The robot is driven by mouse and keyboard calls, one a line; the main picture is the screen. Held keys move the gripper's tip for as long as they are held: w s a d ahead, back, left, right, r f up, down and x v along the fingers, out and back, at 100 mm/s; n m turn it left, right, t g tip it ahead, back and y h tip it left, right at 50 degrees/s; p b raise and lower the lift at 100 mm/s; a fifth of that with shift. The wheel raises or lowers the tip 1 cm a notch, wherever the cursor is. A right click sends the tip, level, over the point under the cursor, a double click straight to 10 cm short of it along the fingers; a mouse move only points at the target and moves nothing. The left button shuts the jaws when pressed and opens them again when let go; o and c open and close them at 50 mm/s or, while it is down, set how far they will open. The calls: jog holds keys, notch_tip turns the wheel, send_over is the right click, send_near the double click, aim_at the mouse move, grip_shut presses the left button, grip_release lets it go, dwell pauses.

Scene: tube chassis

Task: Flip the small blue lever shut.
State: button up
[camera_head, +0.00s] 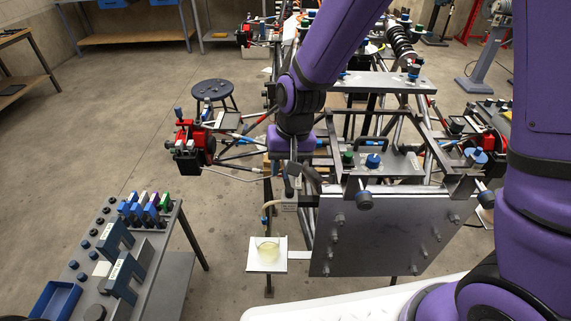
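My gripper (303,182) hangs below its purple wrist over the left end of the chassis front. Its dark finger parts show near a silver rod and the top left of a grey plate, but I cannot tell how far apart they are. No small blue lever can be made out for certain; it may be hidden behind my gripper or too small. A round blue knob (373,161) stands on the chassis to the right of my gripper.
The beaker stands on a small white shelf (280,263). The large grey plate (385,235) faces me. A tool bench (155,275) with blue and grey holders stands at left, and a round stool (212,89) behind. Floor between bench and chassis is clear.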

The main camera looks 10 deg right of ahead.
grip_shut()
jog(key=d+m, duration=0.1)
jog(key=m, duration=0.1)
jog(key=shift+d+m, duration=0.2)
jog(key=shift+m, duration=0.1)
grip_release()
notch_tip(320, 180, up, 11)
jog(key=d, duration=0.1)
jog(key=shift+s+d+f, duration=0.15)
jog(key=shift+s+d, duration=0.05)
jog(key=shift+d, duration=0.15)
dwell(0.3)
